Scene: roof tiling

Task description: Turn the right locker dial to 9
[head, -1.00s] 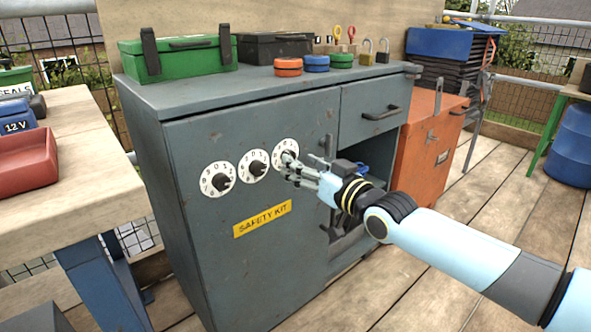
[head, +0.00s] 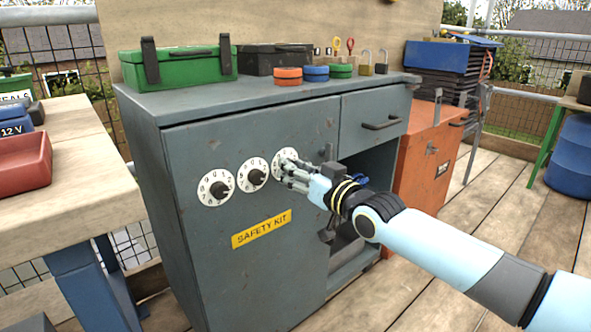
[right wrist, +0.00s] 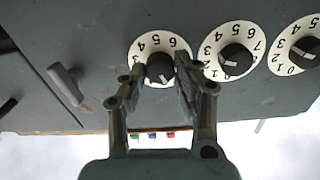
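The right dial (head: 281,158) is the rightmost of three white numbered dials on the grey locker door (head: 196,262). In the right wrist view its black knob (right wrist: 159,67) sits between the fingers of my right gripper (right wrist: 161,80). One finger is on each side of the knob; whether they touch it I cannot tell. A small white mark shows on the knob's lower edge in that view. Digits 3 to 6 are readable on this dial; those by the mark are hidden. In the head view my right gripper (head: 293,172) covers part of the dial. My left gripper is not in view.
The middle dial (head: 255,171) and left dial (head: 215,187) are close beside it. A yellow SAFETY KIT label (head: 261,229) lies below. A handle (right wrist: 66,84) juts from the door near my right gripper. An orange cabinet (head: 425,158) stands at right.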

